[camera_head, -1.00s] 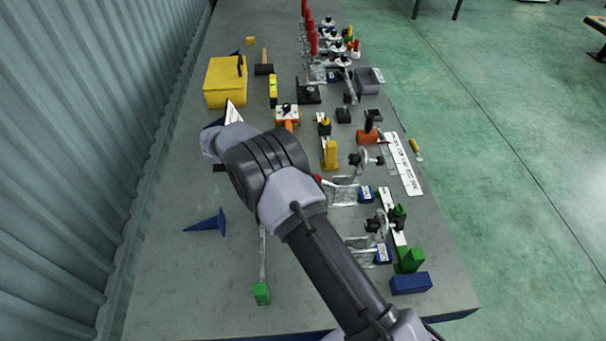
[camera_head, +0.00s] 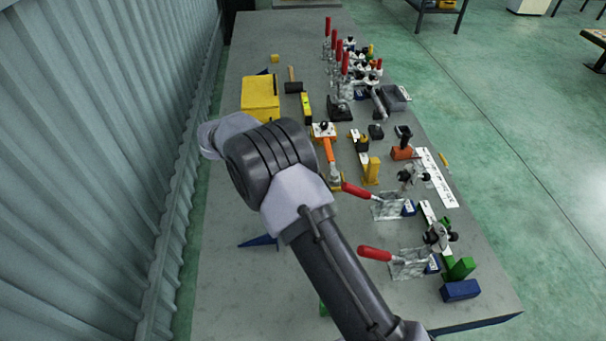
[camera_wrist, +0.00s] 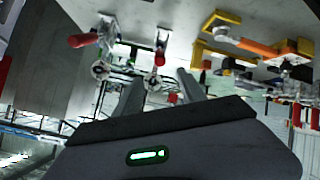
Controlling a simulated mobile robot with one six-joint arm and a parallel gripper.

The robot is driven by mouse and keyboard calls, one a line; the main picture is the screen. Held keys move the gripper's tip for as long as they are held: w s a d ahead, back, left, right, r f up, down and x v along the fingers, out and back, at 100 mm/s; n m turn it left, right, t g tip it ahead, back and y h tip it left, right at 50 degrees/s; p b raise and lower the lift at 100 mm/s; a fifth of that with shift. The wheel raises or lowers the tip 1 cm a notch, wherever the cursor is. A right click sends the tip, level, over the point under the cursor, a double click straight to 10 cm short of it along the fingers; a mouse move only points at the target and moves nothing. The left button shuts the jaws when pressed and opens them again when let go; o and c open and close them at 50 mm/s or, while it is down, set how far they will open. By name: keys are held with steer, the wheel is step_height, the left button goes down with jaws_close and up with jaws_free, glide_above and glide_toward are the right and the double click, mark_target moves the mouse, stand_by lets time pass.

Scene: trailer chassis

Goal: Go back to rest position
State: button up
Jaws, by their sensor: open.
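My gripper (camera_wrist: 160,92) shows in the wrist view, its two fingers apart and nothing between them. In the head view my raised, bent arm hides the gripper. The wrist picture is upside down, with the grey table (camera_wrist: 185,14) along its top. Beyond the fingers it shows a red-handled clamp (camera_wrist: 84,40) and a yellow bracket (camera_wrist: 222,54) near an orange-handled tool (camera_wrist: 252,46). I cannot see the gripper touching anything.
The long table (camera_head: 265,305) carries a yellow box (camera_head: 260,98), several red-handled clamps (camera_head: 375,254) and a blue block (camera_head: 460,290). A corrugated wall (camera_head: 110,150) stands close on the left. Open green floor (camera_head: 530,150) lies to the right.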

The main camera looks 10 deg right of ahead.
steer(key=shift+d, duration=0.1)
steer(key=s+d+r+n+y+b, duration=0.45)
steer(key=s+r+y, duration=0.25)
steer(key=s+r, duration=0.6)
steer(key=s+a+n+t+y+b, duration=0.1)
steer(key=s+n+t+y, duration=0.1)
steer(key=s, duration=0.6)
steer(key=s+a+f+n+t+y+b, duration=0.1)
steer(key=s+t+y, duration=0.3)
steer(key=s, duration=0.5)
steer(key=shift+a+n+b, duration=0.3)
steer(key=shift+n+b, duration=0.1)
steer(key=shift+n, duration=0.05)
steer(key=shift+s+f, duration=0.1)
